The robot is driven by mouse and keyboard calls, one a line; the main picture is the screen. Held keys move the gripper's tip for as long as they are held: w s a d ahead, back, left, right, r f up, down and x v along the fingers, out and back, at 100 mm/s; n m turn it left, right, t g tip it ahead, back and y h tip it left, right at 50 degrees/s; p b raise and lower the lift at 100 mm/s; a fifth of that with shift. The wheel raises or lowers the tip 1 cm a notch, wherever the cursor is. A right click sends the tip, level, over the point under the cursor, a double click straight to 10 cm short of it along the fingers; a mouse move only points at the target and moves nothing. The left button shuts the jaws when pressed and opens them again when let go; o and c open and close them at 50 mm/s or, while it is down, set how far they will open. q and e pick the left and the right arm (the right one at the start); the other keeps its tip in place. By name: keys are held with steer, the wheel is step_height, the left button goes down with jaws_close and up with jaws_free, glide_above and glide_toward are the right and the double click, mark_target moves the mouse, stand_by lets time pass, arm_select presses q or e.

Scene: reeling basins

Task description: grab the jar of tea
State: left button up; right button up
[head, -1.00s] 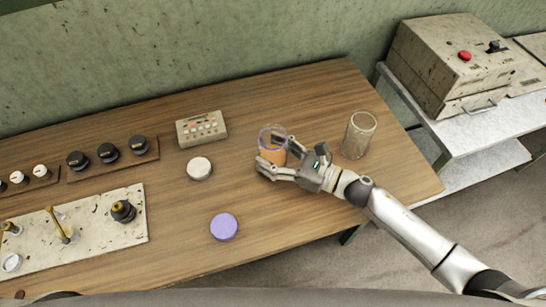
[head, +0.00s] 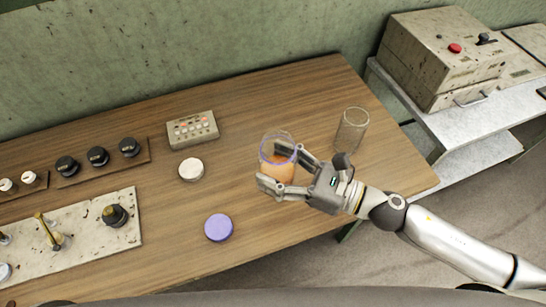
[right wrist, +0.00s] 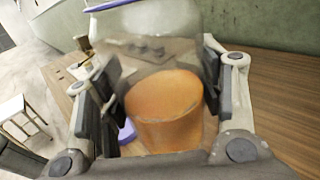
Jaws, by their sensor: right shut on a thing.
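The jar of tea (head: 279,165) is a clear glass jar with orange-brown contents in its lower part and a purple ring at its rim. In the head view it is right of the table's middle. My right gripper (head: 280,172) is shut on it, one finger on each side. The right wrist view shows the jar (right wrist: 165,105) between the two finger pads. The jar looks upright or slightly tilted and seems to be above the table; how far is hard to tell. My left gripper is not in view.
An empty glass jar (head: 351,130) stands right of my gripper. A purple lid (head: 219,228), a white lid (head: 191,169) and a button box (head: 192,129) lie to the left. Knob panels (head: 100,165) fill the table's left side. A metal machine (head: 440,58) stands on a side table.

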mark_target(277, 166)
steer(key=shift+s+d+r+b, duration=0.15)
steer(key=shift+s+r, duration=0.2)
steer(key=shift+s, duration=0.35)
steer(key=shift+s+d+r+b, duration=0.15)
steer(key=shift+s+r, duration=0.15)
steer(key=shift+s, duration=0.4)
steer(key=shift+s+d+r+b, duration=0.15)
steer(key=shift+s+r, duration=0.2)
steer(key=shift+s, duration=0.35)
